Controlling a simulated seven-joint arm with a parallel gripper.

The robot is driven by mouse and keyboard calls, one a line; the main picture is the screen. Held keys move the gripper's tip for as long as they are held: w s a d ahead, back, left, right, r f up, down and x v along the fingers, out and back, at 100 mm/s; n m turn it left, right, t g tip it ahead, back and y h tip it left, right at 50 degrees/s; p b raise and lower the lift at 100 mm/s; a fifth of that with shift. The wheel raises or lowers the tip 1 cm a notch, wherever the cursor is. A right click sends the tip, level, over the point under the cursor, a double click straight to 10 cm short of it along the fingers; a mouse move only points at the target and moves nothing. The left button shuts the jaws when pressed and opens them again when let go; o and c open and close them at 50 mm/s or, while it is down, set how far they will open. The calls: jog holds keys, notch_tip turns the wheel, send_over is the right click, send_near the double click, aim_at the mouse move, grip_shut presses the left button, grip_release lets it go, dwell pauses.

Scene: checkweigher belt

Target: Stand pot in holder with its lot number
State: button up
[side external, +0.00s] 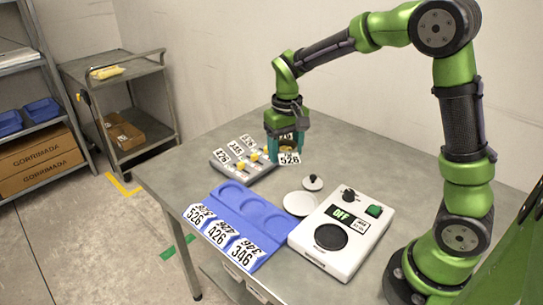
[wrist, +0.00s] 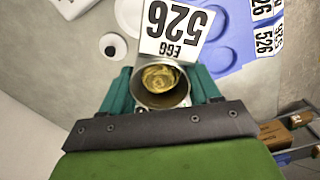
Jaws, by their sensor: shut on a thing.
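My gripper (wrist: 161,92) is shut on a small metal pot (wrist: 160,99), open at the top with yellow-brown contents. The pot carries a white card (wrist: 176,29) reading "526 EGG". In the side external view my gripper (side external: 286,146) holds it near the grey rack, its card (side external: 289,158) facing the camera; the pot is mostly hidden by the fingers. The blue holder (side external: 239,207) has three round recesses, all empty, with sloped labels reading, left to right, 526 (side external: 199,214), 426 (side external: 218,233) and 346 (side external: 245,251).
A grey rack (side external: 252,175) with several number cards and yellow parts stands behind the blue holder. A white scale (side external: 341,232) showing "OFF" stands to the holder's right. A white disc (side external: 299,204) and a black-knobbed white piece (side external: 313,183) lie between my gripper and the scale.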

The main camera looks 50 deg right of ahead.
aim_at(275, 187)
jog(key=w+d+f+m, duration=0.2)
jog(key=w+m, duration=0.3)
jog(key=m, duration=0.4)
jog(key=shift+f+m, duration=0.4)
jog(key=shift+f, duration=0.3)
notch_tip(275, 187, down, 10)
jog(key=shift+r, duration=0.2)
jog(key=shift+f, duration=0.15)
jog(key=shift+f, duration=0.1)
jog(key=o, duration=1.1)
jog(key=shift+o, duration=0.2)
